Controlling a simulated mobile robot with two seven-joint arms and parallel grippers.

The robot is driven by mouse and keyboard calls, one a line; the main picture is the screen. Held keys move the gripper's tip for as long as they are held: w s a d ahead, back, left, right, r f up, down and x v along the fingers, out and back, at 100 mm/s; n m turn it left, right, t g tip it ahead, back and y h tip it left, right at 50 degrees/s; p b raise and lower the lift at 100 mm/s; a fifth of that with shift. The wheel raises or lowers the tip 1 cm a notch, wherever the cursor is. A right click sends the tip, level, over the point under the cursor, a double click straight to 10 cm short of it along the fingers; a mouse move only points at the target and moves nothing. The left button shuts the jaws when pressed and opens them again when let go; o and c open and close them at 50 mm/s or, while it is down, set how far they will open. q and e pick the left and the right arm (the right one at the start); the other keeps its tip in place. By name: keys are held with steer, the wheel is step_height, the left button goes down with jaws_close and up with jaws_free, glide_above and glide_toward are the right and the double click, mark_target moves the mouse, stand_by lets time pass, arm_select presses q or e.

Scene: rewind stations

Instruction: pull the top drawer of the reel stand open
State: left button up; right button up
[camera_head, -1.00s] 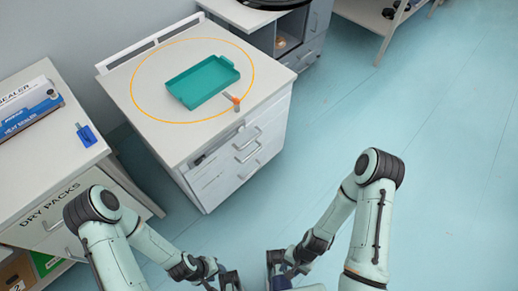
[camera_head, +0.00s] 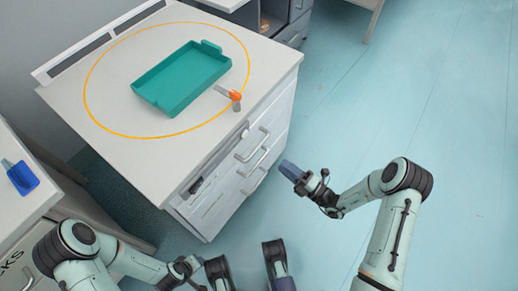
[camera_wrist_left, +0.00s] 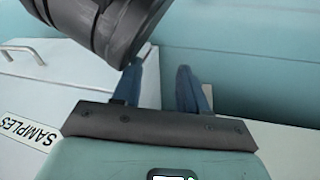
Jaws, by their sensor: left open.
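The white cabinet (camera_head: 90,165), which I take for the reel stand, fills the left middle of the head view. Its front faces lower right, with several bar handles; the uppermost handle (camera_head: 252,145) belongs to the top drawer, which looks shut. My right gripper (camera_head: 286,168) is just right of the front, apart from the handles; its blue-grey fingertips overlap, so its opening does not show. My left gripper (camera_wrist_left: 158,88) is open and empty in the left wrist view. A white front with a handle (camera_wrist_left: 22,54) and a SAMPLES label (camera_wrist_left: 32,130) lies behind it.
A teal tray (camera_head: 182,78) and an orange-tipped tool (camera_head: 234,97) lie on the cabinet top, by an orange ring. A table with a blue object (camera_head: 21,177) stands at left. Blue floor (camera_head: 400,90) is clear at right. A dark cylinder (camera_wrist_left: 100,25) crowds the left wrist view.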

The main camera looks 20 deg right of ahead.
mark_target(258, 147)
steer(key=b+x, duration=0.2)
steer(key=x, duration=1)
steer(key=shift+a, duration=0.15)
arm_select(q)
steer(key=s+f+g, duration=0.2)
steer(key=s+f, duration=0.2)
steer(key=s, duration=0.1)
steer(key=shift+a, duration=0.35)
arm_select(e)
jaws_close()
